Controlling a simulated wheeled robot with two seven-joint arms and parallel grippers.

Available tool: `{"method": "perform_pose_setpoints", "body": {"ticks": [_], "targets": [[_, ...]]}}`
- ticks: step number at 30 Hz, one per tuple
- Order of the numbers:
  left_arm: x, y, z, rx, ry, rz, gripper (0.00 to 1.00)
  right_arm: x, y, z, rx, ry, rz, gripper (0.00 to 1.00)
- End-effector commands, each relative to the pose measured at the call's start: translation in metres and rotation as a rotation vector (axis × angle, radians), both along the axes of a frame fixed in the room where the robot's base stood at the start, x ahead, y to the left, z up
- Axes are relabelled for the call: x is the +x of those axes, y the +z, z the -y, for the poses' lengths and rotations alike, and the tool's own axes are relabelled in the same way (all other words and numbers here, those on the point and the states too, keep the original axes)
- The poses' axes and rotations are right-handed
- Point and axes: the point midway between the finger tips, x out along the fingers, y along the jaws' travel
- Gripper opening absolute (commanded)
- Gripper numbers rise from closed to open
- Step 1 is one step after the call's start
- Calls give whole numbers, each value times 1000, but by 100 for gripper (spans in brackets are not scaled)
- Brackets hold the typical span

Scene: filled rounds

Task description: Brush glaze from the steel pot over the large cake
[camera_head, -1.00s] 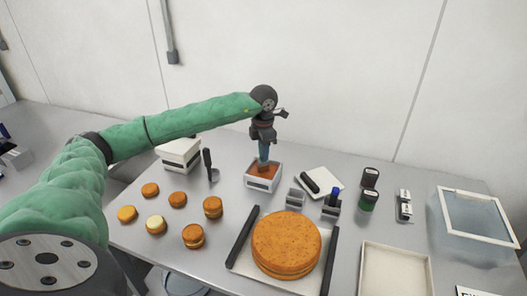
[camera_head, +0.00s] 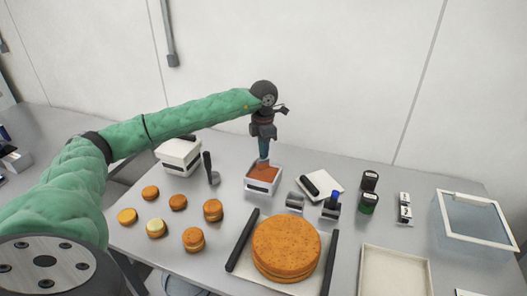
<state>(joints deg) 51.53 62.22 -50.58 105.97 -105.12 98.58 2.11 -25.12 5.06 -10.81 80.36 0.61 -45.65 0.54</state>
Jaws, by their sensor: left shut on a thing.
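My left gripper (camera_head: 263,139) is shut on a brush with a blue-grey handle (camera_head: 264,150), held upright at the back middle of the table. The brush's lower end is over the far side of the square steel pot (camera_head: 262,186), which has orange-brown glaze (camera_head: 261,172) inside. I cannot tell whether the bristles touch the glaze. The large round orange-brown cake (camera_head: 286,246) lies on a pale board (camera_head: 246,264) at the front, apart from the brush. My right gripper is not in view.
Several small cakes (camera_head: 178,202) stand left of the pot. Dark bars (camera_head: 242,240) flank the large cake. A white box (camera_head: 179,156), an upright black-handled tool (camera_head: 209,168), dark jars (camera_head: 368,202), a pale tray (camera_head: 396,272) and a clear-lidded bin (camera_head: 476,218) stand around.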

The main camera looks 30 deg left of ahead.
Motion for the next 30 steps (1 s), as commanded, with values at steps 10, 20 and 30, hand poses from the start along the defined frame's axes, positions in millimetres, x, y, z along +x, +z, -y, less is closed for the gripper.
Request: {"method": "perform_pose_setpoints", "body": {"ticks": [10,20,30], "targets": [[0,24,0,1,0,2,0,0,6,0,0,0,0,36],[0,42,0,1,0,1,0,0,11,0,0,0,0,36],[0,43,0,1,0,1,0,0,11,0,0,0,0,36]]}}
